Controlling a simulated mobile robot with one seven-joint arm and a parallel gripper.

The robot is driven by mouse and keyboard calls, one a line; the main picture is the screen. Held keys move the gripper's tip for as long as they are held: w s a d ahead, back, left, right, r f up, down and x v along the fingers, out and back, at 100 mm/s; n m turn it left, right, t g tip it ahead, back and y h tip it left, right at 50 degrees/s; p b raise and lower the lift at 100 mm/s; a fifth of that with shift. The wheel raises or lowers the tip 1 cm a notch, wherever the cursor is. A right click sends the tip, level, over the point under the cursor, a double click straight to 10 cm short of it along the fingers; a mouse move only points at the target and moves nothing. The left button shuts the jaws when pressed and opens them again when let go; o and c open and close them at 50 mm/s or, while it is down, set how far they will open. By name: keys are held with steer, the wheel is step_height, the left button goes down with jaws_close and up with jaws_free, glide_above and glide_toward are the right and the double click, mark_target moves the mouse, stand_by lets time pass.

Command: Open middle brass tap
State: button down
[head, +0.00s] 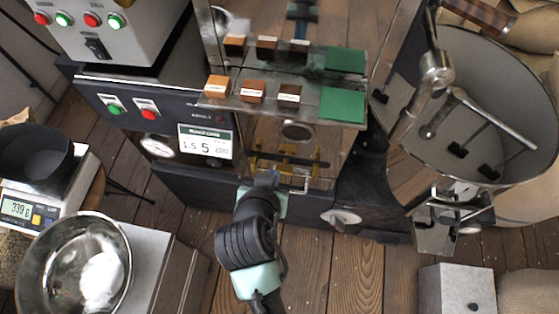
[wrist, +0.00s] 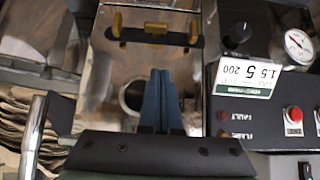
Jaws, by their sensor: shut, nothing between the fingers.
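Three small brass taps sit in a row on a dark bar on the polished metal front of the roaster. The middle brass tap (wrist: 155,28) shows near the top of the wrist view, with a brass tap on either side of it; in the head view the middle brass tap (head: 287,160) is small and its handle angle is hard to tell. My gripper (wrist: 160,72) has its blue fingers pressed together, empty. Its fingertips lie just below the middle tap in the wrist view, with a visible gap. In the head view my gripper (head: 267,173) is at the panel, lower left of the middle tap.
A label card (head: 205,142) and a gauge (head: 157,146) are to the left. A large metal drum (head: 490,70) is at right. A scale (head: 30,210) and steel bowl (head: 45,265) stand lower left.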

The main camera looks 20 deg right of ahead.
steer(key=shift+s, duration=0.1)
steer(key=b, duration=0.2)
glide_above(280, 165)
steer(key=s+a, duration=0.1)
steer(key=s, duration=0.1)
step_height(280, 165, down, 7)
steer(key=f, duration=0.2)
steer(key=b, duration=0.1)
steer(key=shift+s+a+f, duration=0.2)
steer(key=shift+a+f, duration=0.05)
steer(key=shift+f, duration=0.7)
